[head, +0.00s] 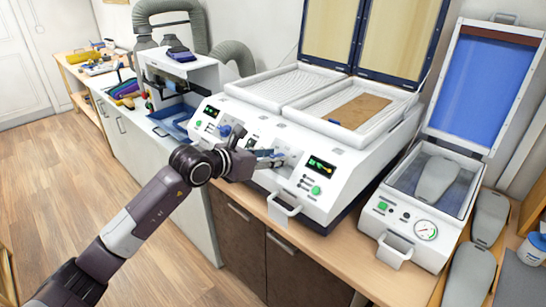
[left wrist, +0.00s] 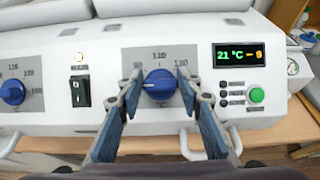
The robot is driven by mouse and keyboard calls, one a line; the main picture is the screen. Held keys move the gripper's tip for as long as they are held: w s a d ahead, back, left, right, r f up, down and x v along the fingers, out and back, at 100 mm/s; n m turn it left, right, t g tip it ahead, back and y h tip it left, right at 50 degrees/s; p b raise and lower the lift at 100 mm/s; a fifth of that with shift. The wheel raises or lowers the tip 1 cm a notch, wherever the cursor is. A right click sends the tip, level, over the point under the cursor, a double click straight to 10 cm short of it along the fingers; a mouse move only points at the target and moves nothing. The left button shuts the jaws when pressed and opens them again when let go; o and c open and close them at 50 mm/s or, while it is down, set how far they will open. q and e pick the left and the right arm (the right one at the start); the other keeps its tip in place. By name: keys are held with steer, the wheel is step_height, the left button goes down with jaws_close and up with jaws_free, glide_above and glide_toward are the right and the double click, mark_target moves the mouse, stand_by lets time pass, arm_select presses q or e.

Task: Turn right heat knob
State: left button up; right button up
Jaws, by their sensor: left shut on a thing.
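The right heat knob (left wrist: 160,85) is a round blue dial on a grey scale plate on the white machine's front. In the left wrist view it sits between the two fingers of my left gripper (left wrist: 159,92), with its white pointer mark to the left. The gripper is shut on this knob, one finger at each side. In the head view my left gripper (head: 274,158) reaches the front panel from the left and largely hides the knob. The left heat knob (left wrist: 12,92) is a similar blue dial, apart from the gripper. My right gripper is in neither view.
The white heating machine (head: 335,199) has open lids and a brown sheet (head: 357,111) in its right tray. A display (left wrist: 239,54) reads 21 °C, above a green button (left wrist: 256,95). Handles (head: 284,205) jut from the front. A vacuum unit (head: 408,222) stands right.

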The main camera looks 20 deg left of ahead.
arm_select(q)
steer(key=shift+c, duration=0.6)
steer(key=shift+f+b, duration=0.1)
steer(key=shift+b, duration=0.4)
steer(key=m+h+b, duration=0.1)
steer(key=m+b, duration=0.1)
steer(key=b, duration=0.1)
steer(key=m+g+b, duration=0.1)
steer(key=m+b, duration=0.2)
steer(key=shift+a+g+h, duration=0.1)
steer(key=shift+g+h, duration=0.2)
steer(key=shift+h, duration=0.1)
steer(key=m+b, duration=0.2)
steer(key=shift+m+g+h, duration=0.4)
steer(key=shift+m+g+b, duration=0.4)
steer(key=shift+m+b, duration=0.2)
steer(key=shift+m, duration=0.6)
steer(key=o, duration=1.2)
steer(key=shift+c, duration=0.2)
